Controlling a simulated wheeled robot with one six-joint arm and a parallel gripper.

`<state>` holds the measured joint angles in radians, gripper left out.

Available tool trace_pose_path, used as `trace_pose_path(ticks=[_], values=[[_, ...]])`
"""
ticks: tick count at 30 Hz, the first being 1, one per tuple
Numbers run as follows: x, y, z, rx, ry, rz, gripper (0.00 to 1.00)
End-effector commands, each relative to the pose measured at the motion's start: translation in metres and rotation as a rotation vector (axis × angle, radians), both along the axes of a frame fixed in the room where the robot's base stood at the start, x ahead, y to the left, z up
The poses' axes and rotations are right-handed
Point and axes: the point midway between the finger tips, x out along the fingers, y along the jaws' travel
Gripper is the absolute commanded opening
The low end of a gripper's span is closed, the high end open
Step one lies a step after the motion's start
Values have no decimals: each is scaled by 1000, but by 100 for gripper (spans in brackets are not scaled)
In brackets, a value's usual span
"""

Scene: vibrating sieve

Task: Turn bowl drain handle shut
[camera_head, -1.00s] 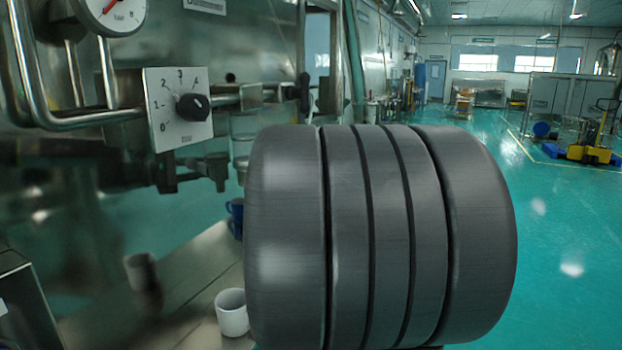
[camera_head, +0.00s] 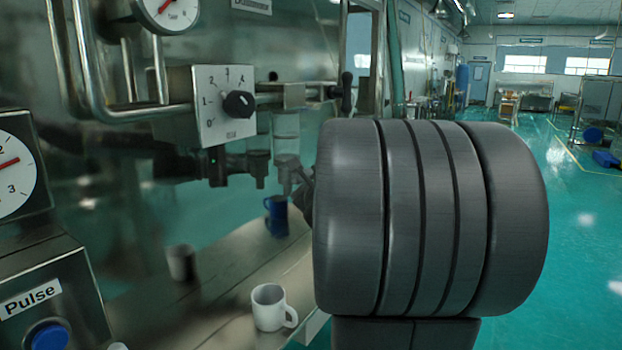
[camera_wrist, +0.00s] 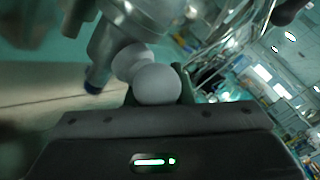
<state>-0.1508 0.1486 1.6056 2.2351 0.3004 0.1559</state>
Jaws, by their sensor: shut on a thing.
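In the wrist view a pale round knob (camera_wrist: 158,85), which looks like the end of the drain handle, sits between the fingers of my gripper (camera_wrist: 158,92). The gripper is shut on it; the knob hides much of the contact. A metal fitting (camera_wrist: 118,38) lies just beyond the knob. In the head view my large grey arm link covers the centre right. The handle cannot be made out there, and only a small dark shape shows at the link's left edge. How far the handle is turned cannot be read.
A white mug (camera_head: 268,308) and a blue mug (camera_head: 277,214) stand on the steel ledge (camera_head: 225,270). A dial panel (camera_head: 225,104) with a black knob, pipes and a gauge (camera_head: 168,10) are on the machine. A Pulse button (camera_head: 48,337) is at lower left. Open green floor lies right.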

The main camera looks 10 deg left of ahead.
Motion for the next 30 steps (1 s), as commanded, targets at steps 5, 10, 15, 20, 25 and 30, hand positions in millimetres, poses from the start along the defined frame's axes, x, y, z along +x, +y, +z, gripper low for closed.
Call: trace_pose_path(ticks=[5,10,15,20,25,30], values=[[0,0,-5,-10,-29,1,0],[0,0,-7,-27,-78,0,0],[-1,0,-8,-51,-145,-1,0],[-1,0,-7,-75,-209,0,0],[-1,0,-6,-101,-279,0,0],[-1,1,-5,-126,-348,0,0]])
